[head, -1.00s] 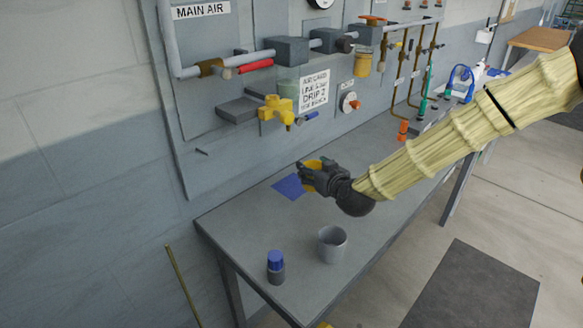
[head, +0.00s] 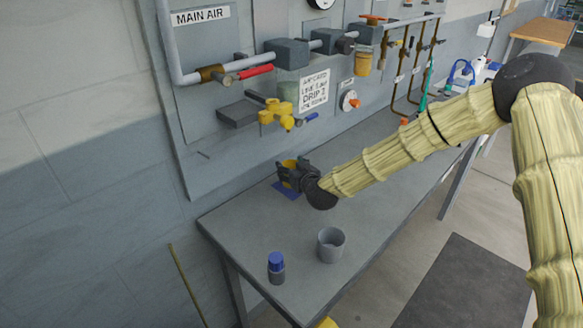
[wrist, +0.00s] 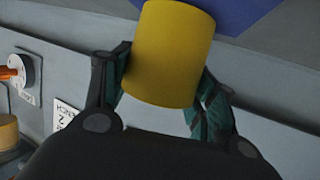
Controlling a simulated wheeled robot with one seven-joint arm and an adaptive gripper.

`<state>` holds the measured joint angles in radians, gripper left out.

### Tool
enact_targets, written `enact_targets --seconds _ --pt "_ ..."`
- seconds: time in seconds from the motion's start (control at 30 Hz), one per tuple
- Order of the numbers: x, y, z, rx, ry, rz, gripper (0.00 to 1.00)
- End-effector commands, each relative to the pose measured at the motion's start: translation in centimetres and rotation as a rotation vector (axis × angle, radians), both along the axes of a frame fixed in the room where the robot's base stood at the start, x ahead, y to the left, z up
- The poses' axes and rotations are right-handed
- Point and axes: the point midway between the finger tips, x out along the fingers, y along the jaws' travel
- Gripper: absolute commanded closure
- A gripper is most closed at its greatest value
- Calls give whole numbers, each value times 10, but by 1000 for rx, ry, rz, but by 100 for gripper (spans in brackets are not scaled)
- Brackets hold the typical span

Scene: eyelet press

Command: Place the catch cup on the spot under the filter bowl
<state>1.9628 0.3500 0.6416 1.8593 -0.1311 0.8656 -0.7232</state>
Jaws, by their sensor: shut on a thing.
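The yellow catch cup (head: 288,164) is held between the fingers of my gripper (head: 285,174), mostly hidden by them in the head view. In the wrist view the cup (wrist: 172,52) sits between the two dark fingertips. The blue square spot (head: 286,192) lies on the bench and shows just below the gripper; the wrist view shows its blue surface (wrist: 240,14) beyond the cup. I cannot tell whether the cup touches it. A greenish bowl (head: 287,92) hangs from the pipe on the panel above; an amber one (head: 362,64) hangs further right.
A yellow valve (head: 275,114) juts from the panel above my gripper. A grey open cup (head: 331,245) and a blue-capped bottle (head: 276,268) stand on the near bench (head: 240,232). The bench between them and the spot is clear.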

Motion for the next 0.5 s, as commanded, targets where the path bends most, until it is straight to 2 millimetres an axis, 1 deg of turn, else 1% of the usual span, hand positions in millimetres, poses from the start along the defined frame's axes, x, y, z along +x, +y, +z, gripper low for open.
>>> enact_targets --seconds 0.13,0.5 --pt "0 0 -5 0 0 0 70" --pt "0 0 -9 0 0 0 70"
